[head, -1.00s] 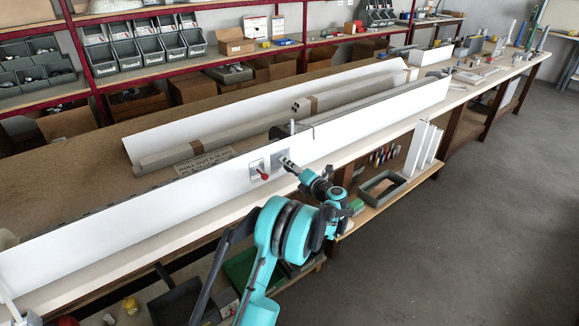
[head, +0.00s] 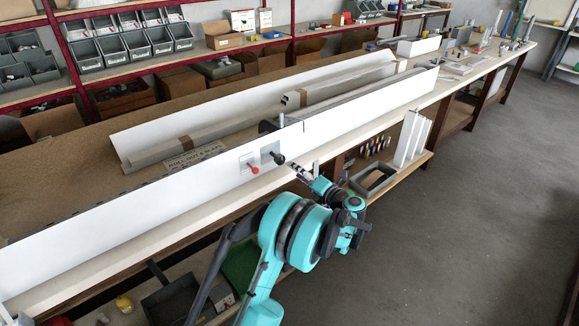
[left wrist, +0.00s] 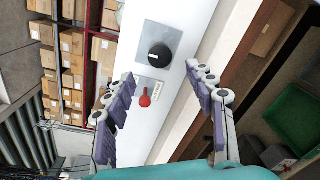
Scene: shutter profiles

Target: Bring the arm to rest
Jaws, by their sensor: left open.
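My left gripper (head: 299,170) stands in front of the long white panel in the head view, apart from it and just right of a black knob (head: 278,159). In the left wrist view its two padded fingers (left wrist: 162,75) are spread wide with nothing between them in their grip. The black knob (left wrist: 160,57) sits on a grey plate on the white panel. A red-handled switch (head: 253,169) is left of the knob; it also shows in the left wrist view (left wrist: 145,99). My right gripper is in neither view.
The white panel (head: 120,218) runs along the bench's front edge. Wrapped profiles (head: 220,140) lie behind it. Under the bench are a grey tray (head: 372,180), upright white pieces (head: 410,138) and a green bin (head: 240,263). The floor (head: 480,220) at right is clear.

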